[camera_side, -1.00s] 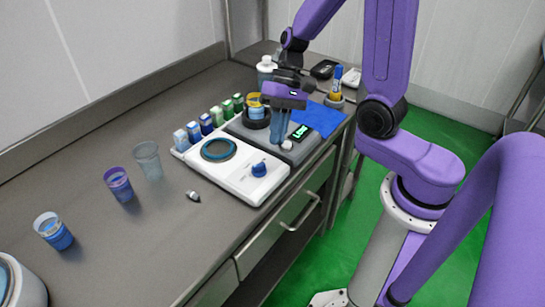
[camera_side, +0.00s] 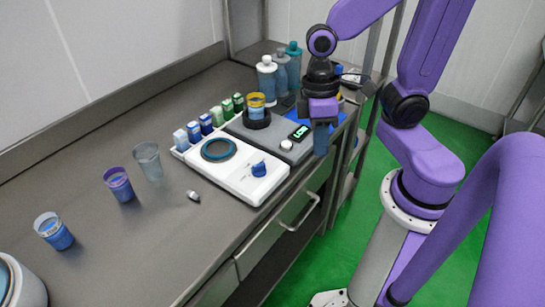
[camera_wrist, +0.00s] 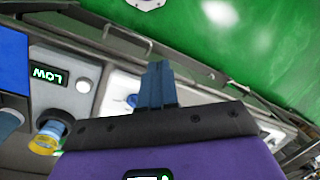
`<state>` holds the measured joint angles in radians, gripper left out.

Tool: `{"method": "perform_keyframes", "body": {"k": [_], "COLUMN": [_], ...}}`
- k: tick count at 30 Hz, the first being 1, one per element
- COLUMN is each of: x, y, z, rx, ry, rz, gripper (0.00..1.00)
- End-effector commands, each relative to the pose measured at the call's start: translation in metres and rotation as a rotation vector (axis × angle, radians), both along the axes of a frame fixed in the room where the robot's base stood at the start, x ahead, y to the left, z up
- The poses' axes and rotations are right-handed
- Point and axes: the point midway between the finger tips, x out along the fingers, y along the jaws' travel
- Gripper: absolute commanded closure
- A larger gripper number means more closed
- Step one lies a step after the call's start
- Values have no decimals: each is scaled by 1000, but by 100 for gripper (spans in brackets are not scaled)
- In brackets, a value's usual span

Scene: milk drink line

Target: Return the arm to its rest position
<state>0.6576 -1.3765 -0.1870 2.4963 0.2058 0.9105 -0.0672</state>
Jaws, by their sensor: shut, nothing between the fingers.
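My gripper (camera_side: 321,140) is shut and empty, with its blue fingers pointing down in the side view. It hangs near the front edge of the steel bench (camera_side: 112,236), just right of the grey device with the lit display (camera_side: 300,132). My purple arm reaches over the bench from the right.
Several bottles (camera_side: 267,80) stand at the back. Cups (camera_side: 119,185) stand at left. Green floor (camera_side: 445,150) lies beyond the bench edge.

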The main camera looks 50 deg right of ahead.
Motion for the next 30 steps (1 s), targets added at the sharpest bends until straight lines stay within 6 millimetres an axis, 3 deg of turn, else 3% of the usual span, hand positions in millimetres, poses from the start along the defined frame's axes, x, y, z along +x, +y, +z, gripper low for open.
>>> {"method": "perform_keyframes", "body": {"k": [15,30], "x": [-49,-53], "y": [-4,-4], "z": [16,17], "rx": [-18,-18], "ry": [-176,-191], "rz": [409,442], "gripper": [100,100]}}
